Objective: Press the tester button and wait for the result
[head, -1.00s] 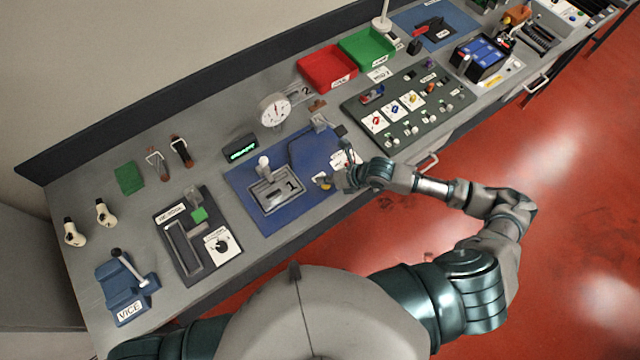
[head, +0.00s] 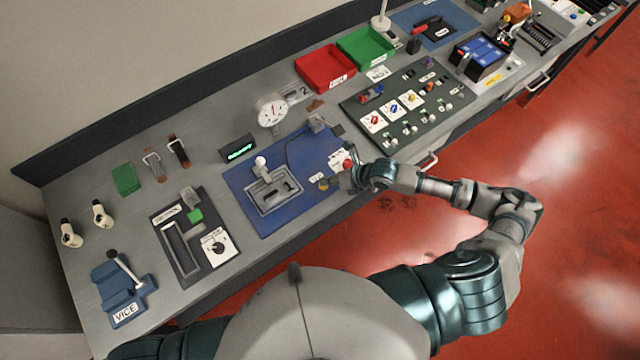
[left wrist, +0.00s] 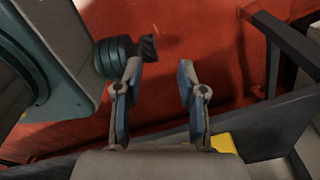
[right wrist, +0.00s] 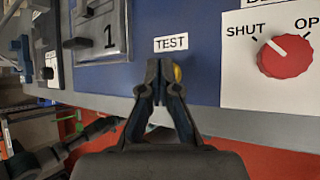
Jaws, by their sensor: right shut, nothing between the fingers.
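The tester is a blue panel (head: 245,185) on the bench. Its yellow button (right wrist: 178,72) shows beside the TEST label (right wrist: 171,43) in the right wrist view, mostly hidden behind my fingers. My right gripper (right wrist: 160,68) is shut and empty, its tips over or right at the button; I cannot tell whether they touch it. In the head view this gripper (head: 336,182) is at the panel's front right corner. A small black display (head: 238,149) with green text stands behind the panel; the text is too small to read. My left gripper (left wrist: 158,68) is open and empty, away from the bench.
A red SHUT/OPEN knob (right wrist: 285,56) is right of the button. A round gauge (head: 271,110) stands behind the panel. Red (head: 325,69) and green (head: 366,48) trays, a dark switch board (head: 408,105) and a blue vice (head: 118,290) share the bench.

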